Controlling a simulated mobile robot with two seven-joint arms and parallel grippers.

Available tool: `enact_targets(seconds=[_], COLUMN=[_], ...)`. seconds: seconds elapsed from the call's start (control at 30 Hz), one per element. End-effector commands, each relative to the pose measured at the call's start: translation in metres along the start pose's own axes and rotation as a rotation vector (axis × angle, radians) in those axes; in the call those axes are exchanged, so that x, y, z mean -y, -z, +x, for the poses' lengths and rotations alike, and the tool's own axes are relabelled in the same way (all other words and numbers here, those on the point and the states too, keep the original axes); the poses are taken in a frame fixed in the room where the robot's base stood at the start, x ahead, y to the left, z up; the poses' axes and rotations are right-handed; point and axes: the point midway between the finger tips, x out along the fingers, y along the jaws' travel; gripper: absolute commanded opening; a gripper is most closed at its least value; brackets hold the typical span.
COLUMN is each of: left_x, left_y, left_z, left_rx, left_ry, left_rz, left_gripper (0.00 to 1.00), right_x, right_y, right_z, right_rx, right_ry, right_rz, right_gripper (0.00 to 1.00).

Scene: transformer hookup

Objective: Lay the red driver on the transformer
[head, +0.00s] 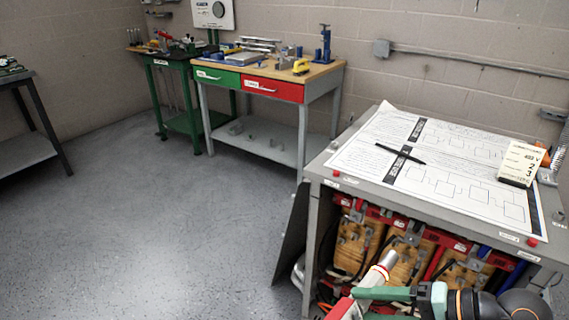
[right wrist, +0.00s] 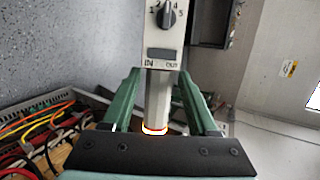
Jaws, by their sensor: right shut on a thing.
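My right gripper (head: 388,302) is at the bottom of the head view, its green fingers pointing left. It is shut on a tool with a pale grey shaft, a red ring near one end and a red part at the lower left; I take this as the red driver (head: 378,273). In the right wrist view the driver (right wrist: 157,98) stands between the green fingers, with a dial panel above. The transformer (head: 407,264), tan coil blocks under red bars, is beneath the worktable top, behind the driver and partly hidden by it and the gripper. My left gripper is not in view.
The worktable (head: 345,178) carries a printed diagram sheet (head: 449,192), a black pen (head: 402,153) and a small labelled box (head: 521,163). A dark panel (head: 292,236) stands at its left side. Cables run around the transformer. Benches with tools line the back wall; the grey floor at left is clear.

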Motion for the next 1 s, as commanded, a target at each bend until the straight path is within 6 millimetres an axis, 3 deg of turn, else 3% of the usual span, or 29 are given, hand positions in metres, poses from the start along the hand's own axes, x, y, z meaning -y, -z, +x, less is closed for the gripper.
enact_targets(seconds=[0.03,0.1,0.3,0.5,0.7,1.0], left_x=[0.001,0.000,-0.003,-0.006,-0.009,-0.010], left_y=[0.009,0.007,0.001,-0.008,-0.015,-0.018], left_z=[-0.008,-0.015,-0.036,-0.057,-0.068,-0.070], left_rx=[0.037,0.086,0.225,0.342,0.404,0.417], left_ry=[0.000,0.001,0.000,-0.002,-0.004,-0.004], left_rz=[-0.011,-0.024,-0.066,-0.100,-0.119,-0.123], left_gripper=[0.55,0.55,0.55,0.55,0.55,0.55], right_x=[0.026,0.042,0.085,0.115,0.128,0.129], right_y=[-0.001,0.000,0.002,0.004,0.005,0.006], right_z=[-0.016,-0.029,-0.067,-0.098,-0.114,-0.116], right_rx=[-0.013,-0.030,-0.078,-0.122,-0.146,-0.152], right_ry=[0.008,0.009,0.008,0.005,0.003,0.001], right_rz=[0.003,0.013,0.044,0.075,0.094,0.100], right_gripper=[0.00,0.00,0.00,0.00,0.00,0.00])
